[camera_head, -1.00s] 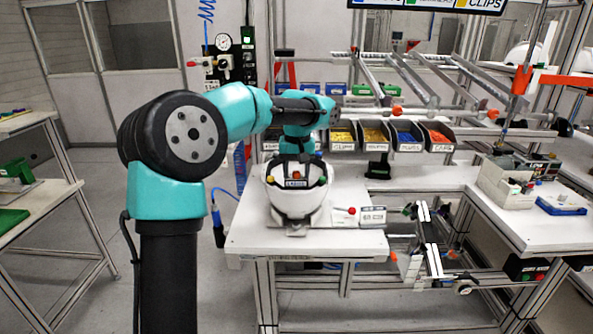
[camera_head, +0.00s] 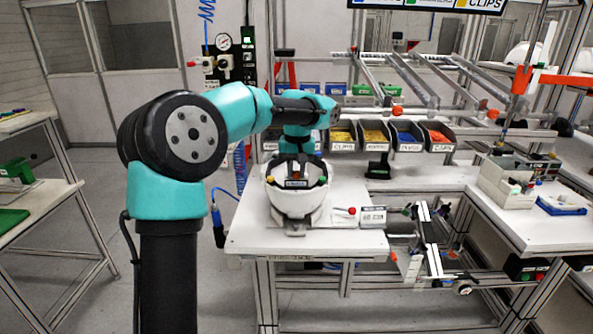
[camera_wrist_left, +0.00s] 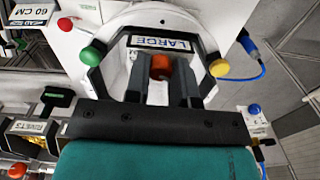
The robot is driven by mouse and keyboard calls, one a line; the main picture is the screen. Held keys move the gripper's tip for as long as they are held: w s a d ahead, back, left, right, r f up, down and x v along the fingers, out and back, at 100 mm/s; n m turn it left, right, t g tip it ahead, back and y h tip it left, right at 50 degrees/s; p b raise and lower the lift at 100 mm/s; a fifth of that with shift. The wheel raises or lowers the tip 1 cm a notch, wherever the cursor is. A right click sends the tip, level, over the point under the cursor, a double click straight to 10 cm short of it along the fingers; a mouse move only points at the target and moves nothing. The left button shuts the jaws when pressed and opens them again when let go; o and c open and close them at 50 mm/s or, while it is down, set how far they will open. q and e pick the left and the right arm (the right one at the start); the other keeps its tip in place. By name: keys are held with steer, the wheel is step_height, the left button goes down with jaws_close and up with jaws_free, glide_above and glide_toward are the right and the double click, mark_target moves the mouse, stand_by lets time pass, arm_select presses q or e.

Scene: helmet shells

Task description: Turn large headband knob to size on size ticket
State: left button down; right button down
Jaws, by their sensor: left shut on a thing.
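The white helmet shell (camera_head: 297,203) sits on a stand on the white table. A plate marked LARGE (camera_wrist_left: 161,42) is on the dark headband frame in the wrist view. The orange-red headband knob (camera_wrist_left: 160,67) is beside that plate. My left gripper (camera_wrist_left: 161,76) is shut on the knob, with one dark finger on each side. In the head view my left gripper (camera_head: 298,165) comes down over the shell, and its fingertips are hard to make out. The size ticket (camera_wrist_left: 28,13) reads 60 CM; its small stand (camera_head: 373,215) is right of the shell. My right gripper is not in view.
A green ball (camera_wrist_left: 91,56) and a yellow ball (camera_wrist_left: 219,68) flank the knob. A red-tipped part (camera_head: 350,211) lies between shell and ticket. Labelled bins (camera_head: 375,136) stand behind the table. The table's front left (camera_head: 250,235) is clear.

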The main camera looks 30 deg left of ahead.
arm_select(q)
steer(key=m, duration=0.4)
steer(key=shift+m, duration=0.4)
steer(key=m, duration=0.9)
steer(key=shift+a, duration=0.1)
steer(key=shift+m, duration=1.9)
steer(key=c, duration=0.9)
jaws_free()
steer(key=shift+c, duration=0.2)
steer(key=shift+r, duration=0.15)
